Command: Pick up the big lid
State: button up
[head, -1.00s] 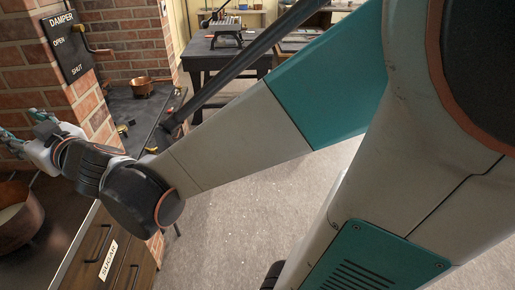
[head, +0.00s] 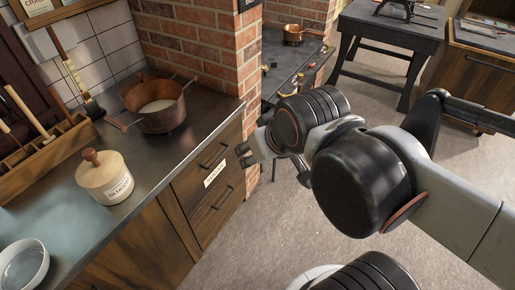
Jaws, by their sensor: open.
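A round pale wooden lid (head: 101,169) with a brown knob sits on a cream crock (head: 112,188) on the counter at the left. It is the only lid I can make out, and I cannot tell whether it is the big one. My gripper (head: 248,152) is open and empty, in front of the drawer fronts past the counter's right edge. It is well to the right of the lid and apart from it. Its fingers are small and partly turned away in this view.
A copper pot (head: 157,104) with pale contents stands on the counter (head: 185,155) behind the crock. A wooden rack (head: 40,148) with tools is at the left, and a white bowl (head: 24,268) at the front left. A brick pillar (head: 210,50) rises beyond the counter. The floor at right is open.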

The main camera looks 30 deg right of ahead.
aim_at(139, 78)
jog(key=i+l+u, duration=0.1)
jog(key=i+l, duration=0.4)
jog(key=i, duration=0.15)
jog(key=i+l+u, duration=0.1)
jog(key=i+l, duration=0.5)
jog(key=i, duration=0.4)
